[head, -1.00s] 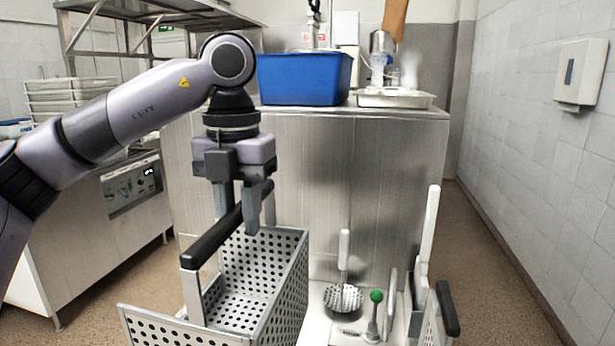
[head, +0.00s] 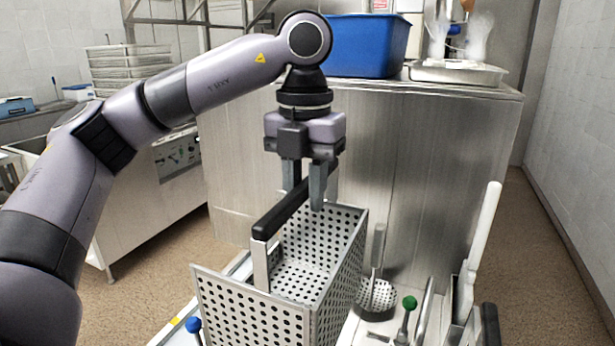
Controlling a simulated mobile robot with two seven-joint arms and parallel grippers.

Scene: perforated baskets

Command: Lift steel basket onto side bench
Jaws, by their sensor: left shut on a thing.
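The steel basket (head: 335,236) is a perforated metal box with a black bar handle (head: 285,214). It is in the lower middle of the head view, at a white and steel surface, and its inside looks empty. My left gripper (head: 303,196) points down and is shut on the black handle. I cannot tell whether the basket's underside is clear of the surface, as its bottom is cut off by the frame. The side bench cannot be told for sure; a steel counter (head: 150,215) stands at the left. My right gripper is not in view.
A tall steel cabinet (head: 430,165) stands behind the basket, bearing a blue bin (head: 365,45) and a metal tray (head: 458,72). A perforated ladle (head: 376,294), a green-knobbed lever (head: 409,303) and a blue knob (head: 193,325) are near the basket. Brown floor (head: 545,265) is clear at right.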

